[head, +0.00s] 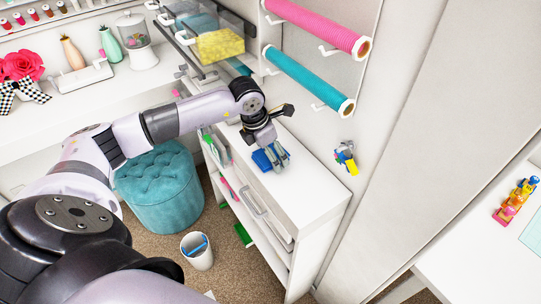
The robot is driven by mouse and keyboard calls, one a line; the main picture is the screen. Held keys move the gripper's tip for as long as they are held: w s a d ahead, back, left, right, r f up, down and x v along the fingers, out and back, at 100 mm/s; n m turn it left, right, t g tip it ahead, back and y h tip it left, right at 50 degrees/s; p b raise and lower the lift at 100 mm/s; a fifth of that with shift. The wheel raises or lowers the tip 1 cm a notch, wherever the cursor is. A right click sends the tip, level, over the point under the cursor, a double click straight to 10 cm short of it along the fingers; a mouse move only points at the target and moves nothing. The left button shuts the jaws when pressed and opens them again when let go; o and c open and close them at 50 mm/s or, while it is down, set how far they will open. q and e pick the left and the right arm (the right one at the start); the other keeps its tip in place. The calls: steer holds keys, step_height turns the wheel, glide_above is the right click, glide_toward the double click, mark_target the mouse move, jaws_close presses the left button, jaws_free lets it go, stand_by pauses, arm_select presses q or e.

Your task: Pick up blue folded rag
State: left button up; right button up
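The blue folded rag (261,160) lies on the white top of a narrow shelf unit (303,186) in the middle of the head view. My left gripper (277,157) reaches down over the shelf top, with its grey fingers at the right part of the rag. The fingers overlap the rag in the picture and hide part of it. I cannot tell whether they touch it or are closed on it. My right gripper is not in view.
A teal tufted stool (161,187) and a white bin (197,250) stand on the carpet left of the shelf unit. Pink (318,25) and teal (308,79) rolls hang on the wall behind. A white table (492,254) is at right. The shelf top's front end is clear.

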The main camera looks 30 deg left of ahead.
arm_select(q)
steer(key=shift+f+b, duration=0.25)
steer(key=shift+b, duration=0.15)
steer(key=shift+c, duration=0.6)
steer(key=shift+s, duration=0.1)
steer(key=c, duration=0.9)
steer(key=shift+o, duration=0.2)
steer(key=shift+r+p, duration=0.35)
steer(key=shift+p, duration=0.25)
steer(key=b+v, duration=0.3)
steer(key=shift+a, duration=0.15)
steer(key=s+a+b, duration=0.3)
steer(key=s, duration=0.5)
steer(key=s+a+b, duration=0.3)
steer(key=s, duration=0.4)
steer(key=shift+s+r, duration=0.2)
steer(key=shift+s, duration=0.2)
steer(key=shift+a, duration=0.15)
